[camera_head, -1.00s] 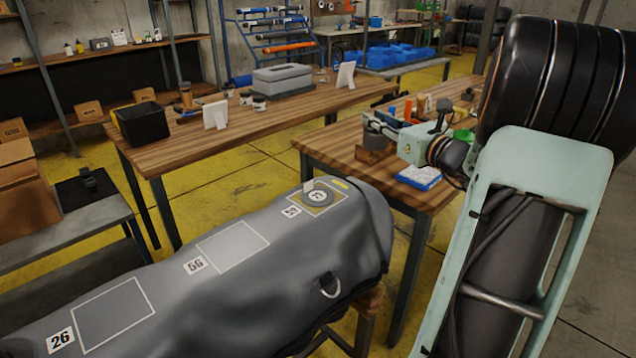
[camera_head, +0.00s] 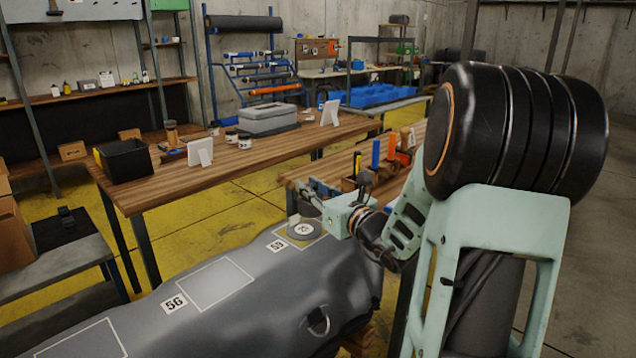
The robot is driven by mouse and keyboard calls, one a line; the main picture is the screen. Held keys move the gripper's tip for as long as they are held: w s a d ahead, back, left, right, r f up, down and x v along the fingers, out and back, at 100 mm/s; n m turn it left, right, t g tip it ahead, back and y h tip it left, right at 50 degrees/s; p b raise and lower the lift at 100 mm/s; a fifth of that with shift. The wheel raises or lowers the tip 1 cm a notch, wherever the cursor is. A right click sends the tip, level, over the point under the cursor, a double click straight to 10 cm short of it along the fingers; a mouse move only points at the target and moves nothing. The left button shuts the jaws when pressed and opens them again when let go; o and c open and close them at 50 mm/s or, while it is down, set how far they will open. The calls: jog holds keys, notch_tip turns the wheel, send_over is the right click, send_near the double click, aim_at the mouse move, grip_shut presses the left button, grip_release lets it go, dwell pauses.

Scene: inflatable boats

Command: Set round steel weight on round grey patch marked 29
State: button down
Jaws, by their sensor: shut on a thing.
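The round grey patch (camera_head: 304,231) lies on top of the grey inflatable tube (camera_head: 236,318), near its right end. A white disc in its middle carries a small number, which looks like 29. My gripper (camera_head: 306,190) is above and just beyond the patch, apart from it, with its pale green wrist to the right. It is shut on a small greyish thing that I take to be the round steel weight; the jaws and distance hide most of its shape.
Outlined rectangles with labels, including 56 (camera_head: 174,303), mark the tube's top. A wooden bench (camera_head: 240,165) behind holds a black bin (camera_head: 124,160), a grey toolbox (camera_head: 268,119) and white stands. Bottles and tools crowd a second bench right behind my gripper. The patch's top looks clear.

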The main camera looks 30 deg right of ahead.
aim_at(312, 210)
jog(key=f, duration=0.1)
jog(key=a+f+b, duration=0.1)
jog(key=f, duration=0.1)
jog(key=shift+w+a+f, duration=0.2)
jog(key=shift+a+f, duration=0.05)
jog(key=shift+f, duration=0.45)
jog(key=shift+f+b, duration=0.1)
jog(key=shift+b, duration=0.2)
jog(key=c, duration=1.8)
grip_release()
jog(key=shift+s+f, duration=0.1)
jog(key=shift+f, duration=0.05)
jog(key=shift+o, duration=0.2)
jog(key=shift+s, duration=0.2)
jog(key=s+d+p, duration=0.1)
jog(key=s, duration=1)
jog(key=shift+s+d+p, duration=0.25)
jog(key=shift+p, duration=0.15)
